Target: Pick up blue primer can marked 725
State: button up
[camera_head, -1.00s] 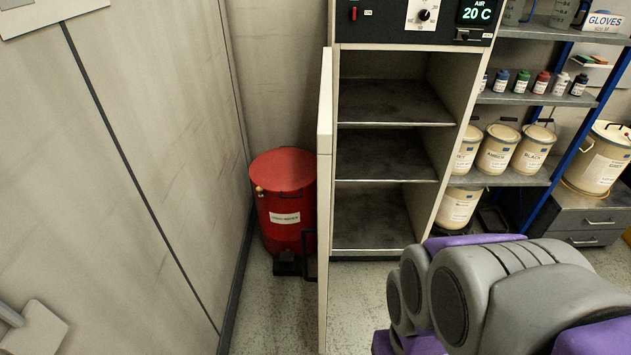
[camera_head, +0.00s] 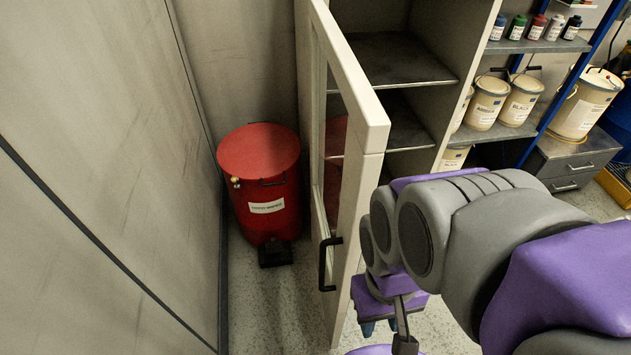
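No can marked 725 can be made out. A small blue-labelled bottle (camera_head: 498,27) stands first from the left on the upper right shelf; its label is too small to read. My gripper (camera_head: 380,326) shows only in part below my purple and grey arm, at the lower middle, near the open cabinet door. Two small dark blue tips point down there, and I see nothing between them. Whether it is open or shut is unclear. It is well apart from the shelf bottles.
The cabinet door (camera_head: 372,125), glazed with a black handle (camera_head: 326,262), stands open toward me. The visible cabinet shelves (camera_head: 392,62) are empty. A red lidded bin (camera_head: 262,195) stands left of the door. Cream paint buckets (camera_head: 521,99) fill the right shelf. Some floor (camera_head: 290,315) is clear.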

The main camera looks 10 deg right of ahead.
aim_at(498, 29)
jog(key=l+z, duration=0.1)
jog(key=z, duration=0.85)
jog(key=i+z, duration=0.15)
jog(key=z, duration=0.35)
jog(key=l+z, duration=0.1)
jog(key=z, duration=0.35)
jog(key=i+z, duration=0.15)
jog(key=i, duration=1.8)
jog(key=i+u, duration=0.35)
jog(key=i+l+u, duration=0.15)
jog(key=i+u, duration=0.15)
jog(key=i+l+u, duration=0.35)
jog(key=i+j, duration=0.05)
jog(key=j, duration=0.05)
